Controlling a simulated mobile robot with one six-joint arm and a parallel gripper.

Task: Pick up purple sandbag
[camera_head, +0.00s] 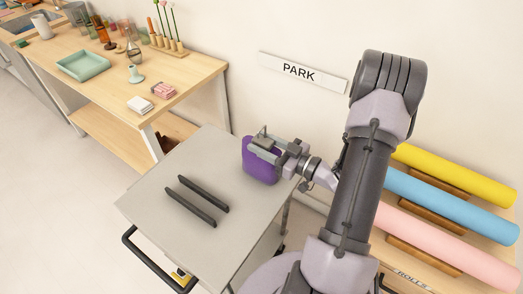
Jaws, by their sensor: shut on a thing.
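The purple sandbag (259,168) is at the far right part of a grey cart top (150,200). It is a rounded, soft-looking block. My gripper (262,146) is over its upper part, with its jaws shut on the sandbag. The gripper comes in from the right and covers part of the sandbag's top and right side. I cannot tell whether the sandbag's underside touches the cart top.
Two dark bars (197,201) lie on the cart top, left of the sandbag. A black handle (140,255) is at the cart's front left. A wooden table (185,75) with small props stands behind left. Yellow, blue and pink rolls (450,200) lie at right.

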